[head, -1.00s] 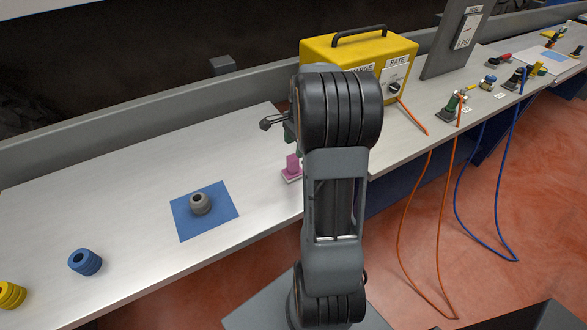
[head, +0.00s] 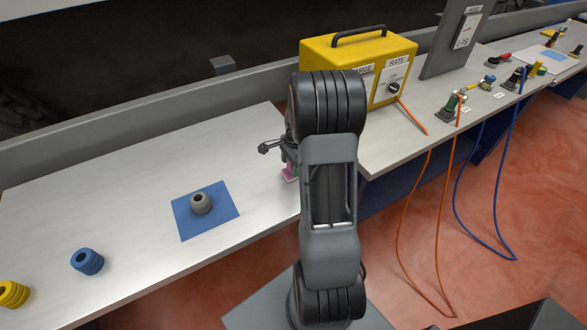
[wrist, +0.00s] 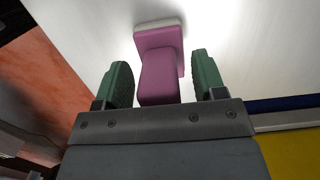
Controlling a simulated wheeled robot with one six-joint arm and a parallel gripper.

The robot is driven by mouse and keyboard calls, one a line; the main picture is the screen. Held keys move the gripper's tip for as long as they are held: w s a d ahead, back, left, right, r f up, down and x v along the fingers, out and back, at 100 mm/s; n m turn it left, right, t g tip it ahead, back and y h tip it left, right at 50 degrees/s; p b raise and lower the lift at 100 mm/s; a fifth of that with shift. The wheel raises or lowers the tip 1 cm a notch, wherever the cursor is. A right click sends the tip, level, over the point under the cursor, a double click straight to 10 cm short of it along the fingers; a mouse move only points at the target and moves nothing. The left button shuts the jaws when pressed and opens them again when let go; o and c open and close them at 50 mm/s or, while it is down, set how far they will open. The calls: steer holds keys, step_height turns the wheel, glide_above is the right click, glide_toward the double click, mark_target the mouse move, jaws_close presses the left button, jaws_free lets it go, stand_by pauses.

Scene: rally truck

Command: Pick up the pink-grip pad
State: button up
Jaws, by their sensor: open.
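The pink-grip pad (wrist: 159,72) stands on the bench, with a pink block grip on a pink plate over a white base. In the head view the pad (head: 290,172) is mostly hidden behind my arm and gripper. My gripper (wrist: 162,82) is open, with its two green fingertips on either side of the pink grip. Gaps show between the grip and both fingertips. In the head view my gripper (head: 289,156) is at the pad and largely hidden by my arm.
A grey ring (head: 200,203) sits on a blue mat (head: 183,220) left of the pad. A blue ring (head: 87,262) and a yellow ring (head: 13,293) stand farther left. A yellow box (head: 330,56) with a handle stands behind right. Orange and blue hoses hang off the bench at right.

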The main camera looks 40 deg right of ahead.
steer(key=c, duration=1)
steer(key=shift+c, duration=0.2)
steer(key=shift+r, duration=0.5)
step_height(320, 180, up, 2)
steer(key=shift+r, duration=0.2)
steer(key=s+a+r+b, duration=0.2)
steer(key=s+a+r, duration=0.3)
steer(key=s+r, duration=0.4)
steer(key=s, duration=0.4)
steer(key=shift+a+r, duration=0.2)
steer(key=shift+r, duration=0.1)
